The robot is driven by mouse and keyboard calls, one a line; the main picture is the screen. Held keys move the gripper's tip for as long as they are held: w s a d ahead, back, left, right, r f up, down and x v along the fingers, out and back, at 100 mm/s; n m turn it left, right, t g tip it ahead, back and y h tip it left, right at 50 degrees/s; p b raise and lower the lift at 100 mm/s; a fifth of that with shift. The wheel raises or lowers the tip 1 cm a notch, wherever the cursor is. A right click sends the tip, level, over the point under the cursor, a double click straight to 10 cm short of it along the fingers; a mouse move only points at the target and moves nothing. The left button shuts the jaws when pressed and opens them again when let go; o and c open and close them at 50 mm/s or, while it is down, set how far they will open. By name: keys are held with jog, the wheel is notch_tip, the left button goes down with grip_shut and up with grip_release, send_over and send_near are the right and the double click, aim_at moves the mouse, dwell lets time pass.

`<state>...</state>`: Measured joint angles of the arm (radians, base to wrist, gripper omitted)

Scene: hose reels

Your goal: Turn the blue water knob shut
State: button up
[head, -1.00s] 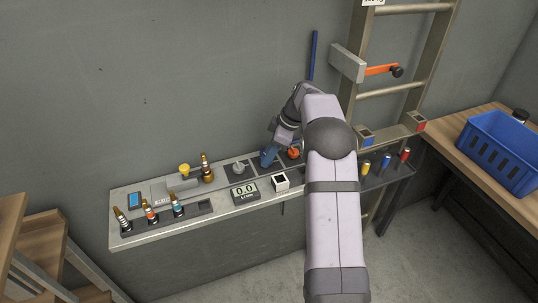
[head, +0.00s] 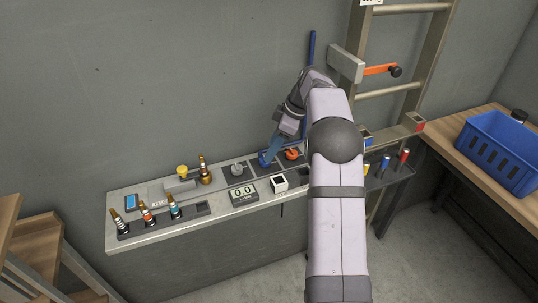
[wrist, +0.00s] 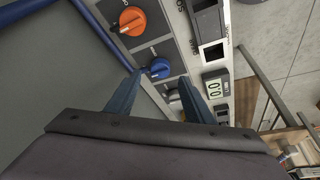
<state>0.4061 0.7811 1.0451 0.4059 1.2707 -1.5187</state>
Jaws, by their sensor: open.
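The blue water knob (head: 264,160) sits on the grey bench panel, between a grey knob (head: 237,169) and an orange knob (head: 291,154). My gripper (head: 271,149) is open, with its blue fingers pointing down just above the blue knob. In the wrist view the blue knob (wrist: 159,68) shows between and just beyond the two spread fingertips (wrist: 162,77). I see no clear contact, and the knob's exact angle is hard to read. The small display (head: 243,193) reads 0.0.
Several brass-tipped nozzles (head: 146,214) stand in a rack at the front left. A yellow-topped valve (head: 181,171) and a brass fitting (head: 205,172) stand left of the knobs.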

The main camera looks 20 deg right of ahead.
jog(key=shift+v, duration=1.4)
jog(key=shift+a, duration=0.1)
jog(key=s+a+f+m+g+h, duration=0.1)
jog(key=s+a+f+m, duration=0.2)
jog(key=s, duration=0.7)
jog(key=s+a+f+m+h, duration=0.1)
jog(key=s+a+m, duration=0.3)
jog(key=s, duration=0.7)
jog(key=s+a+f+m+g+h+p, duration=0.1)
jog(key=s+a+f+m, duration=0.3)
jog(key=s, duration=0.6)
jog(key=a, duration=0.2)
jog(key=shift+s+a+f+g+h, duration=0.3)
jog(key=shift+s+a+h, duration=0.1)
